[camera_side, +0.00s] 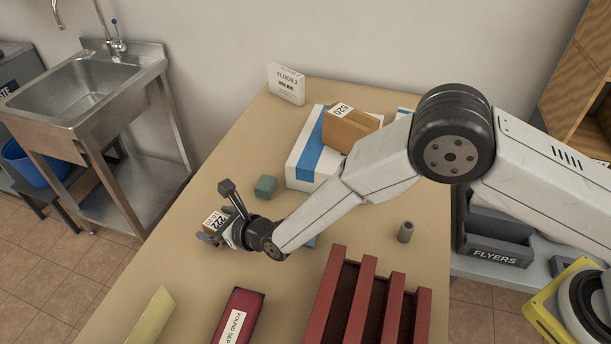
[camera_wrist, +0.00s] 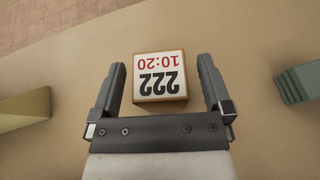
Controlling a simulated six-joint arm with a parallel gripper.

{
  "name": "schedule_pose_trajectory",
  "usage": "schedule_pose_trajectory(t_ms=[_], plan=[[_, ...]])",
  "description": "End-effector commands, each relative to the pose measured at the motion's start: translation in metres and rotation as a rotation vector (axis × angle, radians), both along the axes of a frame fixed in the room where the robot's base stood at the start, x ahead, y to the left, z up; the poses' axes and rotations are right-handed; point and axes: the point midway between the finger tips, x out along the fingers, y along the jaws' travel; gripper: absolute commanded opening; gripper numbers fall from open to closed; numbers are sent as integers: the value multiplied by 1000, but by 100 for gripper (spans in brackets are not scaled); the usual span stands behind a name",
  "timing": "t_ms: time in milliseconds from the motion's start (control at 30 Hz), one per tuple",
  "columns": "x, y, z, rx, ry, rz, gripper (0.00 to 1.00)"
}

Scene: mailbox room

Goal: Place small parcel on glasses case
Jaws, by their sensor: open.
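The small parcel, a little brown box with a white label reading "222 10:20", lies on the table; it shows in the side view (camera_side: 213,221) and in the wrist view (camera_wrist: 160,77). My gripper (camera_wrist: 161,68) is open, with one finger on each side of the parcel and gaps between. In the side view my gripper (camera_side: 217,214) is low over the table and partly hides the parcel. A dark red case (camera_side: 239,318) with a white label starting "FOUND SEP" lies near the bottom edge; it appears to be the glasses case. Its near end is cut off.
A green block (camera_side: 265,187) stands near my gripper, and a yellow-green wedge (camera_side: 153,318) lies at the lower left. A red slotted rack (camera_side: 336,270) stands right of the case. A white-blue box (camera_side: 303,160) carries a brown parcel (camera_side: 346,132). A grey cylinder (camera_side: 405,232) stands at right.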

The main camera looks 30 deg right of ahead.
Motion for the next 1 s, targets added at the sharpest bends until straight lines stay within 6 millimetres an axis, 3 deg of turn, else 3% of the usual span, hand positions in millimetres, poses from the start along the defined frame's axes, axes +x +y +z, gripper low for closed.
schedule_pose_trajectory(t_ms=[633,1000], plan=[[-33,-19,17,-4,-3,-2,100],[-38,-23,19,-7,-3,-3,100]])
